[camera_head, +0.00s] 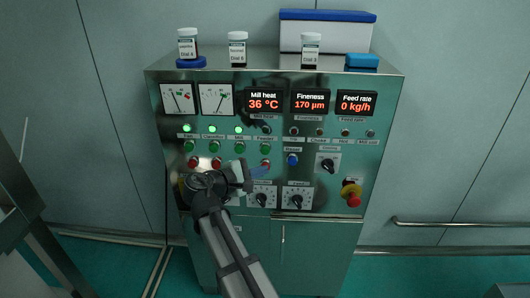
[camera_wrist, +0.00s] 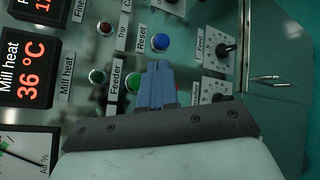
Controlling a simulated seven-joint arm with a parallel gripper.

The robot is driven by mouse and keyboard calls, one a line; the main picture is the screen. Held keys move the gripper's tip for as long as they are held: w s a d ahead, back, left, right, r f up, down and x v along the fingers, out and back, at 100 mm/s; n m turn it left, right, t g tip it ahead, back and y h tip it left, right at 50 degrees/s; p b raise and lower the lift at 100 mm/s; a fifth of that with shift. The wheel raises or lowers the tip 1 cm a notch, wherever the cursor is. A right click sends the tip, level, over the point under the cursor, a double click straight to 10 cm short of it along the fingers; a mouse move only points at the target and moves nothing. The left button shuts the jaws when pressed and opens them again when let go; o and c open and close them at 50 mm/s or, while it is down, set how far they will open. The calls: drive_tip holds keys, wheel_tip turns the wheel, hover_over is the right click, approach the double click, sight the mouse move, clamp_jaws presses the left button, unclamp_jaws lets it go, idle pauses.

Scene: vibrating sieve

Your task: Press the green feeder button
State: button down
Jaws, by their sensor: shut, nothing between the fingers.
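The green feeder button (camera_head: 265,147) is fourth in the row of green buttons on the panel. In the wrist view the green button (camera_wrist: 132,82) sits beside the "Feeder" label (camera_wrist: 116,80), partly covered by my fingers. A red button (camera_head: 265,163) lies directly below it. My gripper (camera_head: 264,173) is shut and empty, with its blue fingertips near that red button, a little below the green one. In the wrist view my gripper (camera_wrist: 158,68) overlaps the edge of the green button; I cannot tell whether it touches anything.
A blue reset button (camera_head: 292,159) and several black knobs (camera_head: 328,164) lie to the right. A red emergency stop (camera_head: 352,197) is at the lower right. The feed rate display (camera_head: 357,103) reads 0 kg/h. Jars and a blue-lidded box (camera_head: 325,36) stand on top.

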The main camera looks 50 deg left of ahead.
drive_tip(key=w+a, duration=0.4)
drive_tip(key=shift+w+a, duration=0.3)
drive_tip(key=shift+w, duration=0.05)
drive_tip(key=shift+a, duration=0.1)
idle(1.9)
drive_tip(key=shift+w+a, duration=0.2)
drive_tip(key=shift+w, duration=0.05)
drive_tip(key=shift+w+a, duration=0.35)
drive_tip(key=shift+w, duration=0.05)
idle(1.3)
drive_tip(key=shift+s+d, duration=0.1)
drive_tip(key=shift+s, duration=0.05)
drive_tip(key=shift+s+d, duration=0.55)
drive_tip(key=shift+s+d, duration=1.75)
drive_tip(key=shift+d, duration=0.05)
